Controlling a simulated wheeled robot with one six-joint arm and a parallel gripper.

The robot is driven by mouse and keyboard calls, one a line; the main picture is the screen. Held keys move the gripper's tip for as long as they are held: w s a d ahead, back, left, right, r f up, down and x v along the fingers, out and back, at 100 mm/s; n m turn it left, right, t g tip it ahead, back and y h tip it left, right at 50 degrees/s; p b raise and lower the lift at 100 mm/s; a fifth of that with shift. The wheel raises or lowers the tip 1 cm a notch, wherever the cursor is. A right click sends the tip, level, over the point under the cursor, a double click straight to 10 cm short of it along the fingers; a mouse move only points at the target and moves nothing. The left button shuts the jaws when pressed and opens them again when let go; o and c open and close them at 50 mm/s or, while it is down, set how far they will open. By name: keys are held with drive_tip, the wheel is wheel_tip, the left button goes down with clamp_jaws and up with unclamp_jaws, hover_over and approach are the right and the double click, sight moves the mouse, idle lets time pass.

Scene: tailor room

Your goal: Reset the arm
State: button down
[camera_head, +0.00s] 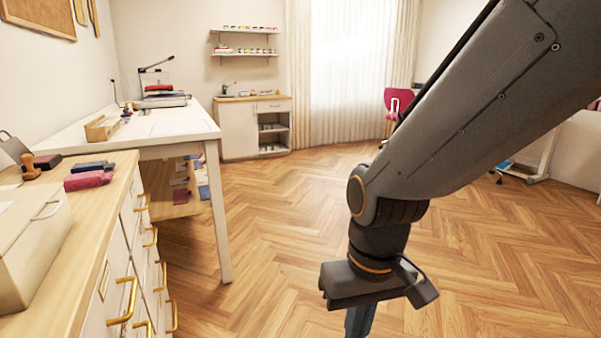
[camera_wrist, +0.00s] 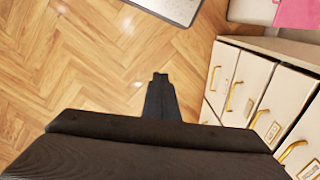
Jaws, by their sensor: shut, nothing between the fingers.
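My arm reaches down from the upper right in the head view, over the wooden floor. My gripper (camera_head: 360,322) points down at its end, and its tips run off the bottom edge of the picture. In the wrist view my gripper (camera_wrist: 160,80) shows as a dark, narrow shape with its fingers together. Nothing is held, and only floor shows around the fingertips.
A drawer cabinet (camera_head: 120,240) stands at left with a beige box (camera_head: 30,245) and folded cloths (camera_head: 88,180) on top. Its drawers (camera_wrist: 240,90) show right of my gripper. A white table (camera_head: 175,122) stands behind. The middle floor (camera_head: 260,230) is clear.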

drive_tip(key=s+d+r+m+p, duration=0.2)
drive_tip(key=d+r+m+p, duration=0.1)
drive_tip(key=d+r+p, duration=0.7)
wheel_tip(320, 180, up, 3)
drive_tip(key=p, duration=0.6)
drive_tip(key=shift+s+d+r+h, duration=0.15)
drive_tip(key=shift+s+d+h, duration=0.05)
drive_tip(key=shift+d+h, duration=0.2)
